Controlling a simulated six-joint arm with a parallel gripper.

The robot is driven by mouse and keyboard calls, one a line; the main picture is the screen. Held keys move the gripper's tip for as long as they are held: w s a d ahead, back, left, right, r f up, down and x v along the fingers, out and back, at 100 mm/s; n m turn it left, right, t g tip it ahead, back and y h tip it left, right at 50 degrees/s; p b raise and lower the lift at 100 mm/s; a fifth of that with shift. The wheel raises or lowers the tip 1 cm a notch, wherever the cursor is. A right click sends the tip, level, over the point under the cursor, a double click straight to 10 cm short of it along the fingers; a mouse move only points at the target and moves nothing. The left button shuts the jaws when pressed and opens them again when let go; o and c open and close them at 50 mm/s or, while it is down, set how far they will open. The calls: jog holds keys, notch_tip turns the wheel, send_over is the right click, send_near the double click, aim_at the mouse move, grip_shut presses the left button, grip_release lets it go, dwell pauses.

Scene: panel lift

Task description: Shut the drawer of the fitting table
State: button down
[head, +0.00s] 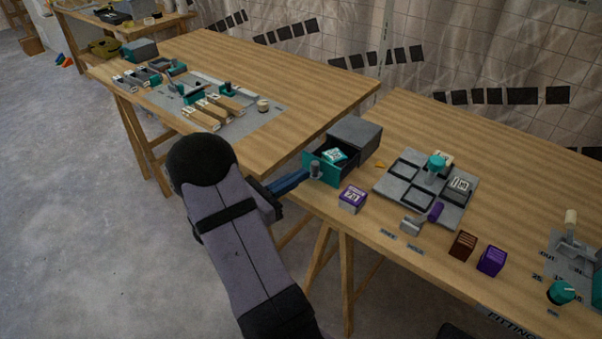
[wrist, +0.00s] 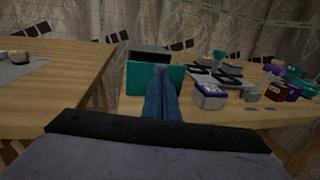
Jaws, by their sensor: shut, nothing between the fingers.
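The drawer (head: 322,169) has a teal front and stands pulled out of its grey housing (head: 356,136) at the left end of the fitting table (head: 388,240). A teal and white item (head: 334,155) lies inside it. My gripper (head: 310,173) is shut and empty, with its blue fingers at the drawer front beside a grey knob (head: 315,168). In the wrist view the fingers (wrist: 161,72) overlap the teal front (wrist: 142,80), with the grey housing (wrist: 150,54) behind. I cannot tell whether the fingertips touch the front or the knob.
A purple and white box (head: 352,198) stands just right of the drawer. A grey compartment tray (head: 383,189) and two small dark blocks, brown (head: 462,245) and purple (head: 492,260), are further right. A second wooden table (head: 300,85) stands to the left, across a gap.

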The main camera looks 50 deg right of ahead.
aim_at(316, 157)
jog(key=shift+s+d, duration=0.1)
jog(key=shift+d, duration=0.5)
jog(key=d+b, duration=0.1)
jog(key=d, duration=0.9)
jog(key=shift+d+f, duration=0.1)
jog(key=shift+d, duration=0.3)
jog(key=shift+r, duration=0.25)
jog(key=shift+r, duration=0.1)
jog(key=shift+w+a, duration=0.2)
jog(key=shift+a, duration=0.25)
jog(key=w+a+b, duration=0.1)
jog(key=w+a, duration=0.1)
jog(key=a, duration=1.1)
jog(key=shift+w+f, duration=0.2)
jog(key=shift+f, duration=0.1)
